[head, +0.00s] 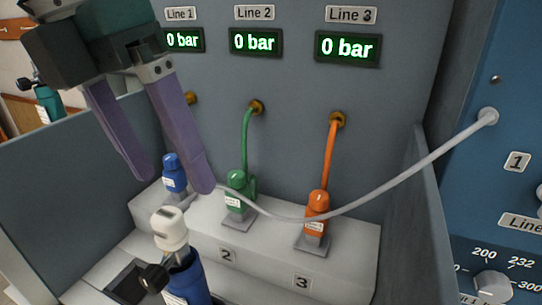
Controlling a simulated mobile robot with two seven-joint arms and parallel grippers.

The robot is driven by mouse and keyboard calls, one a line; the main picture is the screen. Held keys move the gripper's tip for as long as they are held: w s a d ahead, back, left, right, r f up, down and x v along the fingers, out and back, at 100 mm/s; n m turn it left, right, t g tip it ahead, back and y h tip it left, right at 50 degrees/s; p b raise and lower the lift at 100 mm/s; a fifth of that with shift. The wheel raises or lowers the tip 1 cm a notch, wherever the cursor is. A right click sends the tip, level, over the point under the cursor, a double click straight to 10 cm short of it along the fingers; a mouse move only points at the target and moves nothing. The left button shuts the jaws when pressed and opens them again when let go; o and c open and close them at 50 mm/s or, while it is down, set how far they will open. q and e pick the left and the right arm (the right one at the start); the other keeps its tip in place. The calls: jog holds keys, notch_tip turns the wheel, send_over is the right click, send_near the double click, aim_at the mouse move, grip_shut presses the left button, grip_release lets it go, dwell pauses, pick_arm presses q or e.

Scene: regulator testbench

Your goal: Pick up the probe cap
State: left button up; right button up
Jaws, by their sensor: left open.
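A white cap-like piece (170,228) stands on the valve of a blue cylinder (188,279) at the lower left. It looks like the probe cap, but I cannot tell for certain. My left gripper (173,182) is open, its two purple fingers pointing down. Its fingertips appear above the white piece in the picture, with nothing seen gripped. A grey hose (350,207) runs from the blue panel at right towards the right finger; its end is hidden or unclear there. My right gripper is not in view.
A white ledge (262,250) carries a blue fitting (174,173), a green fitting (237,190) and an orange fitting (317,207). Green and orange hoses rise to the grey wall. A black knob (153,278) is beside the cylinder. Side walls bound the bench left and right.

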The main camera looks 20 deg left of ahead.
aim_at(165, 214)
pick_arm(q)
jog(key=a, duration=0.1)
jog(key=w+a+f+y, duration=0.1)
jog(key=a+y, duration=0.1)
jog(key=a, duration=0.1)
jog(key=shift+w+f+n, duration=0.15)
jog(key=shift+w+n, duration=0.15)
jog(key=shift+n, duration=0.1)
notch_tip(165, 214, down, 3)
jog(key=shift+f, duration=0.2)
jog(key=f, duration=0.4)
jog(key=w+f+p, duration=0.1)
jog(key=f, duration=0.1)
jog(key=shift+c, duration=0.2)
jog(key=shift+r, duration=0.1)
grip_shut()
